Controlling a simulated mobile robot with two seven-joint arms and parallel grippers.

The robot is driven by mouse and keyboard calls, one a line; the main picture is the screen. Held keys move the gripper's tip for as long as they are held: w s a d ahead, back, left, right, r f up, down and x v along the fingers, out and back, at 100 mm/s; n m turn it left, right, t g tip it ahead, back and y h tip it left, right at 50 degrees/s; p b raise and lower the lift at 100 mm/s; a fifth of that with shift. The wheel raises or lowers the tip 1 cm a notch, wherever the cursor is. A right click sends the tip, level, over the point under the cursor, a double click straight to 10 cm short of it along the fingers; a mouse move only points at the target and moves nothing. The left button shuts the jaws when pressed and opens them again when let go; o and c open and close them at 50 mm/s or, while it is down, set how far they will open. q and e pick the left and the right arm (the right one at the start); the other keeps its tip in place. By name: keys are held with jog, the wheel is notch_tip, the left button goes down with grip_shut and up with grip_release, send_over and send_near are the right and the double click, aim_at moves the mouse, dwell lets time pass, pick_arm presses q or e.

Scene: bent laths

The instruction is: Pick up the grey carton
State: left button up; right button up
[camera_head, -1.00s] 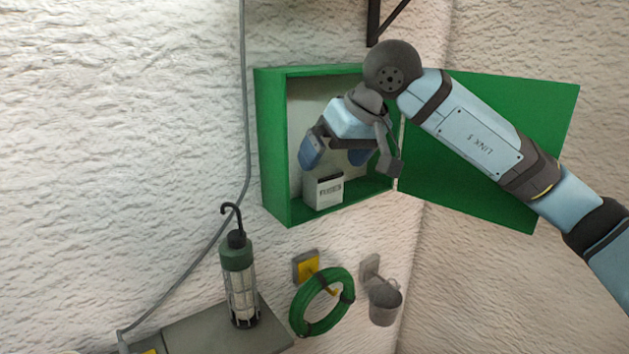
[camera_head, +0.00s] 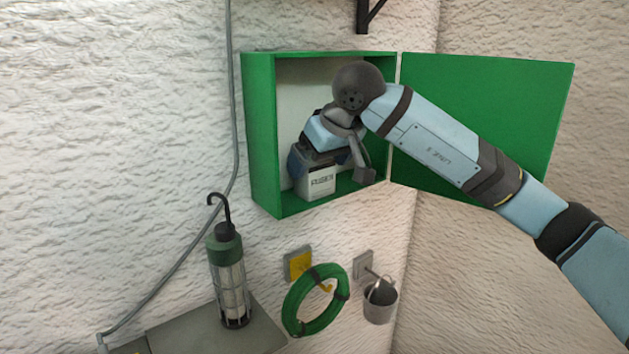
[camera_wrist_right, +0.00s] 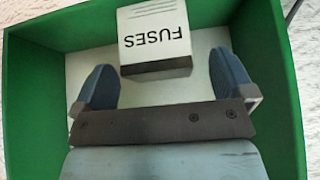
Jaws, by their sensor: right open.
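The grey carton (camera_head: 318,183), a small pale box lettered FUSES, stands upright at the front left of the floor of an open green wall cabinet (camera_head: 262,140). My right gripper (camera_head: 318,164) is inside the cabinet, just above and behind the carton's lettered face. In the right wrist view the carton (camera_wrist_right: 155,40) lies between the two blue fingers of the open right gripper (camera_wrist_right: 161,75), with a gap on each side. The carton's lower part shows in the head view; its top is partly hidden by the gripper. My left gripper is not in view.
The cabinet's green door (camera_head: 490,120) stands open to the right, behind my right arm. Below are a caged lamp (camera_head: 230,280) on a grey ledge, a green hose coil (camera_head: 289,312) and a small hanging bucket (camera_head: 380,305). The cabinet's side walls are close around the gripper.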

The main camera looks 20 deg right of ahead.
aim_at(314, 173)
jog(key=b+x, duration=0.1)
jog(key=x, duration=0.3)
jog(key=shift+w+d+f, duration=0.1)
jog(key=shift+f, duration=0.05)
jog(key=shift+c, duration=0.7)
jog(key=c, duration=0.9)
